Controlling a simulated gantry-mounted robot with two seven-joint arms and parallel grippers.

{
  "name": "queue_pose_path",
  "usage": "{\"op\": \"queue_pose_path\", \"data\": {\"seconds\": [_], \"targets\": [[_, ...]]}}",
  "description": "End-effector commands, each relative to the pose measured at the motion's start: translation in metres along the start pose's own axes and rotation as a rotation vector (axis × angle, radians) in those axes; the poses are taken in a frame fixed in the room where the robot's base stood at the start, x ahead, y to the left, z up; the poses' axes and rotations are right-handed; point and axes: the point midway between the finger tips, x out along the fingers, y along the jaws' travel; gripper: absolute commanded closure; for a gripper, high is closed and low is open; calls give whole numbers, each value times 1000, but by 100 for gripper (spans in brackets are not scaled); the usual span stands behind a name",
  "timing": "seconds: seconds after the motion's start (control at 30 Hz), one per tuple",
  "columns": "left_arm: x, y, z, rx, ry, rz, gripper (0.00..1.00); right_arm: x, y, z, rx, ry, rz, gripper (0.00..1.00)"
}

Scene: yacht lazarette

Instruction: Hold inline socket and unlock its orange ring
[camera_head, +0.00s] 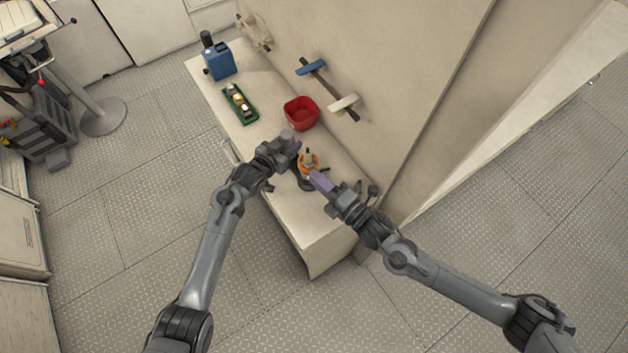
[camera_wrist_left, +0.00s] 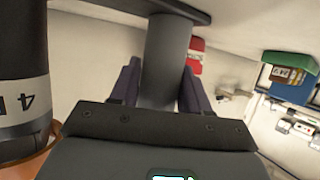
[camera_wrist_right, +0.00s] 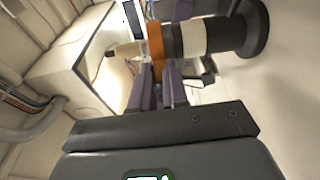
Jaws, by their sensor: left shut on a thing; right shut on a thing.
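The inline socket (camera_wrist_right: 195,38) is a dark cylinder with a white band and an orange ring (camera_wrist_right: 155,42). In the head view, the orange ring (camera_head: 302,163) shows between my two grippers, near the bench's near end. My right gripper (camera_head: 313,175) is shut on an orange part at the ring, seen between its purple fingers in the right wrist view. My left gripper (camera_head: 297,147) is shut on a grey round post (camera_wrist_left: 166,62). The socket's banded body (camera_wrist_left: 22,100) is close at the left edge of the left wrist view. Where the post joins the socket is unclear.
On the bench (camera_head: 318,225) are a red bin (camera_head: 300,114), a green tray (camera_head: 240,104) of small items and a blue box (camera_head: 219,64). A wall with two-ended handles (camera_head: 328,86) runs along the bench's right side. Bare bench top lies at the near end.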

Motion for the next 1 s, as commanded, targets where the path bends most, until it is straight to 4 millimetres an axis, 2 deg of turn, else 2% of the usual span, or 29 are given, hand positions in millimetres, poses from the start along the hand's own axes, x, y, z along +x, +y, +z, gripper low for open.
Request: {"op": "queue_pose_path", "data": {"seconds": [0.4, 0.93, 0.97, 1.0], "targets": [[0, 2, 1, 0, -1, 3, 97, -2, 0, 12, -1, 189, -1, 100], [0, 2, 0, 0, -1, 3, 97, -3, 0, 12, 2, 213, -1, 100], [0, 2, 0, 0, -1, 3, 97, -3, 0, 12, 2, 213, -1, 81], [0, 2, 0, 0, -1, 3, 97, -3, 0, 12, 2, 213, -1, 75]]}}
